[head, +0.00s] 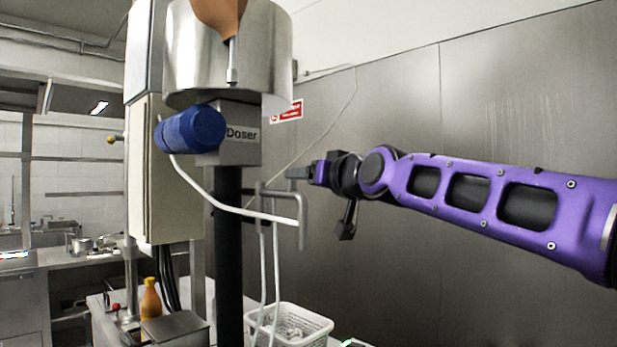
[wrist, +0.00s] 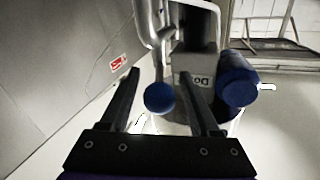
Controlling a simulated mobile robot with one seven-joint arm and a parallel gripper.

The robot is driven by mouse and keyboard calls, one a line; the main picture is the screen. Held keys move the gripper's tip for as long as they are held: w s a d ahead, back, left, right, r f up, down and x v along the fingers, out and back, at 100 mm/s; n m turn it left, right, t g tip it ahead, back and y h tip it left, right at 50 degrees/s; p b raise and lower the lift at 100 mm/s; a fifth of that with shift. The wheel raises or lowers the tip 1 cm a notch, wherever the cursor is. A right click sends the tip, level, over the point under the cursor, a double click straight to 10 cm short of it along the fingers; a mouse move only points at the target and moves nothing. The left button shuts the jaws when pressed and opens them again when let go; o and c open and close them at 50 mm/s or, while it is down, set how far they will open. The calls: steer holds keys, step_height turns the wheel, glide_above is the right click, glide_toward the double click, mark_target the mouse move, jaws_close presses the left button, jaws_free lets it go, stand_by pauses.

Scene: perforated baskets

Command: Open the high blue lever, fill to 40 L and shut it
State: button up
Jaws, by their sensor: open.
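The doser (head: 228,147) is a grey box under a steel hopper (head: 228,60), on a black column. A blue cylinder (head: 190,130) sticks out of its left side; the wrist view shows it at right (wrist: 238,88). A round blue knob (wrist: 159,97) shows between my fingers in the wrist view, seemingly the lever's end; I cannot tell its depth or whether they touch. I cannot make out the lever in the head view. My gripper (head: 300,172) is open, right of the doser and near the bent grey pipe; its fingers also show in the wrist view (wrist: 160,73). No litre reading is visible.
A white perforated basket (head: 290,326) stands below the pipes. A white hose (head: 225,206) curves from the blue cylinder towards the bent grey pipe (head: 303,222). An orange bottle (head: 150,298) and a steel box (head: 175,328) stand at lower left. A steel wall is behind my arm.

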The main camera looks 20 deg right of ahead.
jaws_close()
stand_by(1.4)
